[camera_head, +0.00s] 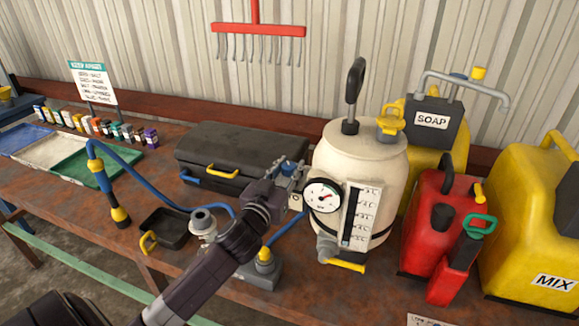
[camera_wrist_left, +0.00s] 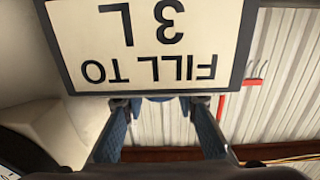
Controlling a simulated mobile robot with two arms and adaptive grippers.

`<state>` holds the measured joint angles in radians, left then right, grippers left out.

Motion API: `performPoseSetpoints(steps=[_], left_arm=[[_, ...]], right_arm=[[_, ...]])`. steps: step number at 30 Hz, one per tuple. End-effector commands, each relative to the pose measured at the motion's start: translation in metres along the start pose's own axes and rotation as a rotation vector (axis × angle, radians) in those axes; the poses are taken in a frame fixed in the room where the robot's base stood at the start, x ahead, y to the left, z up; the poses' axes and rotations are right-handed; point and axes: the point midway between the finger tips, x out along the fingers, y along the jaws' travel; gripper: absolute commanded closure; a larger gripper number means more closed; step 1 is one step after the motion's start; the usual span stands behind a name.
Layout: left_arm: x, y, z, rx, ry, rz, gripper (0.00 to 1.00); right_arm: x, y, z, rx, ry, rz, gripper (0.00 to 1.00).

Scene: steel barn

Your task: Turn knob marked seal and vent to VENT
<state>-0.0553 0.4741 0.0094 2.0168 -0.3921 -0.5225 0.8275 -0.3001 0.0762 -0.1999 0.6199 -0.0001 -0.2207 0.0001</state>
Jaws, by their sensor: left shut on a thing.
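A cream tank (camera_head: 365,165) with a round gauge (camera_head: 322,196) and a scale strip (camera_head: 358,217) stands right of my left gripper (camera_head: 290,174). This gripper reaches up from below to the tank's left side. In the left wrist view its fingers (camera_wrist_left: 162,112) straddle a small blue part (camera_wrist_left: 162,98), mostly hidden behind an upside-down sign (camera_wrist_left: 150,40) reading "FILL TO 3 L". What this part belongs to is unclear. I read no seal or vent marking. A yellow fitting (camera_head: 391,120) sits on the tank's top right. My right gripper is not in view.
A black case (camera_head: 240,148) lies behind my left arm. A blue hose (camera_head: 135,160), a dark tray (camera_head: 165,230) and several small bottles (camera_head: 110,128) are to the left. A red can (camera_head: 436,225) and yellow soap (camera_head: 420,147) and mix (camera_head: 530,225) containers crowd the right.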

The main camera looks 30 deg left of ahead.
Motion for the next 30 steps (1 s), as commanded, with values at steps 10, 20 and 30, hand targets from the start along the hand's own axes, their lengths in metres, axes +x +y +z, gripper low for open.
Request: performPoseSetpoints(steps=[10,20,30], left_arm=[[0.000,-0.002,-0.002,0.010,-0.004,0.258,0.97],[0.001,-0.002,0.002,0.011,-0.001,0.554,0.97],[0.002,-0.001,0.000,0.008,0.007,0.799,0.97]], right_arm=[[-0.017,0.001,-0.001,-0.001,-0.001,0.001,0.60],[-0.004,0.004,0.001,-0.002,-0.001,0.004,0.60],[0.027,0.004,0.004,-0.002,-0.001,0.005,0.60]])
